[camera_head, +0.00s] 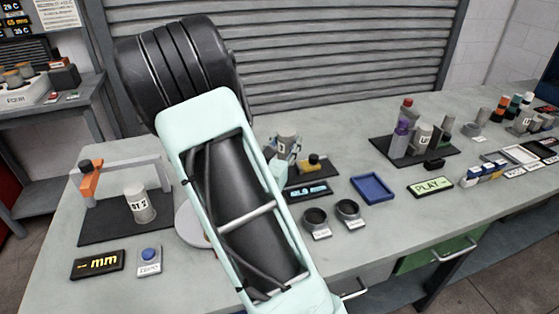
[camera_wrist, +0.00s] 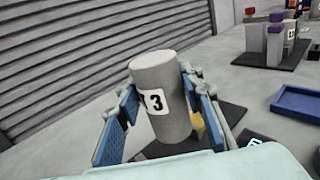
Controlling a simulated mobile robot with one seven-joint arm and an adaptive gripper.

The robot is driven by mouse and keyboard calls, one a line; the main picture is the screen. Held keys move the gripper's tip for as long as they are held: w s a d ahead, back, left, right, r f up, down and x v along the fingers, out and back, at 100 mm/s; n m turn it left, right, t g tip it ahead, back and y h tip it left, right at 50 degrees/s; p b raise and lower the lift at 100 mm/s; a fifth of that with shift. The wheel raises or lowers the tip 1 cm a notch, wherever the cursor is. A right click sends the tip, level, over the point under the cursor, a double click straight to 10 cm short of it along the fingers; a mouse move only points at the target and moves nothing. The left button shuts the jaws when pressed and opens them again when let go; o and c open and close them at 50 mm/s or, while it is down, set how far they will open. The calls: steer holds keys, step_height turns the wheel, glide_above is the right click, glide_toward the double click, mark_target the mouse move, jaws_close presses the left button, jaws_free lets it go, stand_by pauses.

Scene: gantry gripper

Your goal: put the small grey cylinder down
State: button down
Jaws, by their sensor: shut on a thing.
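The small grey cylinder (camera_wrist: 168,70) stands nearly upright in the wrist view, with a white label reading 3. My gripper (camera_wrist: 158,100) is shut on it, one blue pad at each side. A dark mat (camera_wrist: 232,118) lies below and behind it; I cannot tell whether the cylinder's base touches anything. In the head view my arm covers much of this area. Only part of the cylinder (camera_head: 290,142) and of my gripper (camera_head: 283,160) shows, just right of the arm.
A blue tray (camera_head: 373,188) and two dark round cups (camera_head: 315,218) (camera_head: 348,211) lie right of my arm. A purple-topped block group (camera_head: 403,138) stands farther right.

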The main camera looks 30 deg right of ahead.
mark_target(279, 157)
steer(key=w+f, duration=0.2)
steer(key=shift+w+f, duration=0.25)
steer(key=shift+f, duration=0.15)
steer(key=f, duration=0.1)
steer(key=f+b, duration=0.1)
steer(key=f, duration=0.1)
steer(key=shift+w+f, duration=0.1)
steer(key=shift+w, duration=0.25)
steer(key=shift+f, duration=0.25)
steer(key=shift+f, duration=0.1)
steer(key=shift+f+b, duration=0.15)
steer(key=shift+b, duration=0.2)
steer(key=c, duration=1.3)
jaws_free()
